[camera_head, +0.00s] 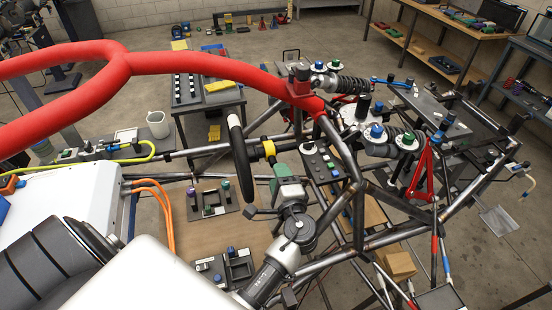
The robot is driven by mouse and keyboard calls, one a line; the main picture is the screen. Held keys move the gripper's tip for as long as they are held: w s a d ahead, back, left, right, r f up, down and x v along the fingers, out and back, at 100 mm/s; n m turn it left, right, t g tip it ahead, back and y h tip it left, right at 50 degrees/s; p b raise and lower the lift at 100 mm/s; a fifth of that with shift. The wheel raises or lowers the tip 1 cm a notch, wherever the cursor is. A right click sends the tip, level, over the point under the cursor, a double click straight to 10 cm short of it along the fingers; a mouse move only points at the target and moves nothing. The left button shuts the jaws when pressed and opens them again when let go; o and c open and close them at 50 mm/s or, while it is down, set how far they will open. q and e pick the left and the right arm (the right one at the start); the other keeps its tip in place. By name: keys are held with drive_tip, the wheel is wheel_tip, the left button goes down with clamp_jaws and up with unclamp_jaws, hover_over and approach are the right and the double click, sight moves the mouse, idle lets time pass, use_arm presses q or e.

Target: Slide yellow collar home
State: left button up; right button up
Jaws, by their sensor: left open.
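The yellow collar (268,148) sits around a shaft just right of the dark steering wheel (238,150). My left gripper (275,182) is close below the collar, in front of the tube frame. It is open, and no object shows clearly between its fingers. A green part (283,170) shows at the gripper's upper end, just under the collar. I cannot tell whether the gripper touches the collar. The shaft's far end is partly hidden by the frame tubes. My right gripper is not in view.
Red padded tubing (200,62) arches over the upper left. Dark chassis tubes (345,160) and a switch panel (320,163) crowd the right of the gripper. A bench (208,100) with tools stands behind. A wooden floor board (245,237) lies below.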

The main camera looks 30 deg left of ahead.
sight(269, 151)
use_arm(q)
drive_tip(key=p+x, duration=0.1)
drive_tip(key=x, duration=0.4)
drive_tip(key=shift+w+a, duration=0.15)
